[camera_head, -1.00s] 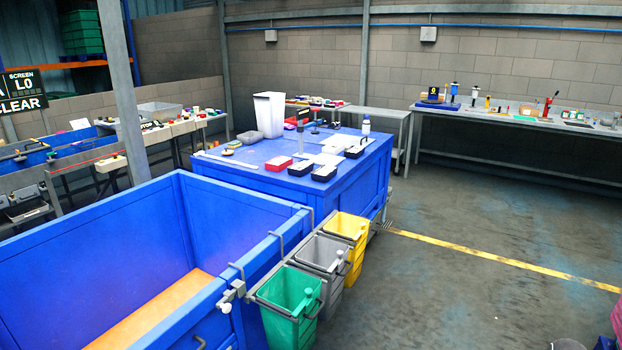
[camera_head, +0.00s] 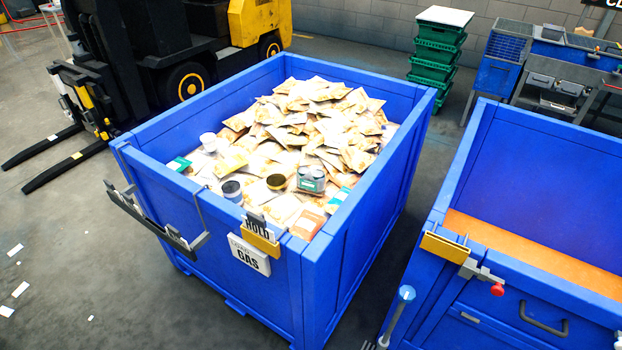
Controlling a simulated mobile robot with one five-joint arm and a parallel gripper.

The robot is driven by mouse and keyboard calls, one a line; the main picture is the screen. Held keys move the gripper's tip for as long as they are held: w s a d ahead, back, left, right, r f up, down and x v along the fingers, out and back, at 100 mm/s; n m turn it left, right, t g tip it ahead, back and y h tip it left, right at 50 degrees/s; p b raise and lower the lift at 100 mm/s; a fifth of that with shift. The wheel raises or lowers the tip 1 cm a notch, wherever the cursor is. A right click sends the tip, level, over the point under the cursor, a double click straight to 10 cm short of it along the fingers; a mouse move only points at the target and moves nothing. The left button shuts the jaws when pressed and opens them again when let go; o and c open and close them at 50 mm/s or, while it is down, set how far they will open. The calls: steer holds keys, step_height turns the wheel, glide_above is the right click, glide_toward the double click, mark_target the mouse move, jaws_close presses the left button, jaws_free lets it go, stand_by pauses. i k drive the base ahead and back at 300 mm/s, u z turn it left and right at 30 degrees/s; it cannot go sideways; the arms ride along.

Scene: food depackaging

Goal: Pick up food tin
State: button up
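A blue bin (camera_head: 250,289) in the middle is filled with tan and white pouches (camera_head: 310,115). Several round containers lie on the pouches near its front. One is a pale tin with a dark top (camera_head: 232,190). One is a short dark tin with a brownish-gold top (camera_head: 276,182). A white round container (camera_head: 208,141) sits further left. A grey container with a green label (camera_head: 311,179) is to the right. I cannot tell for certain which is the food tin. My gripper is not in view.
A second blue bin (camera_head: 535,182) with an orange floor stands at right, with a gap between the bins. A yellow and black forklift (camera_head: 200,50) is behind left, its forks on the floor. Green stacked crates (camera_head: 437,55) stand behind. Floor at left is mostly clear.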

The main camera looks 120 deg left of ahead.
mark_target(231, 189)
steer(key=u, duration=5)
steer(key=i, duration=0.1)
steer(key=z, duration=3.1)
steer(key=k, duration=0.15)
steer(key=u, duration=2.75)
steer(key=k, duration=0.15)
steer(key=u, duration=0.45)
steer(key=i, duration=2.2)
steer(key=u, duration=0.2)
